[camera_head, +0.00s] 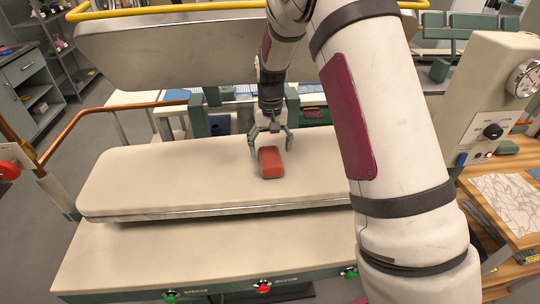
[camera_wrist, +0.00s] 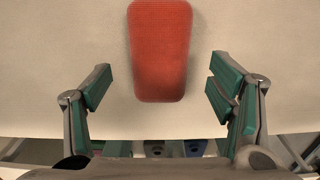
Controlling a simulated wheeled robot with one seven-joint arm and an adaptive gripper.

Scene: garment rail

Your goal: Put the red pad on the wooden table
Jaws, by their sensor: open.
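The red pad (camera_head: 271,162) lies on the cream padded top of the pressing machine (camera_head: 140,180), near its back middle. My gripper (camera_head: 268,142) is over the pad, pointing down, with its fingers apart. In the wrist view the pad (camera_wrist: 160,50) shows between and beyond the two green-tipped fingers, and neither finger touches it there. My gripper (camera_wrist: 160,90) is open and empty. The wooden table (camera_head: 525,195) is at the right edge of the head view, partly hidden behind my arm.
A patterned board (camera_head: 510,200) lies on the wooden table. A cream control box with a dial (camera_head: 480,110) stands between the machine and the table. The raised upper press (camera_head: 170,50) hangs behind my gripper. A copper rail (camera_head: 110,108) runs at left.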

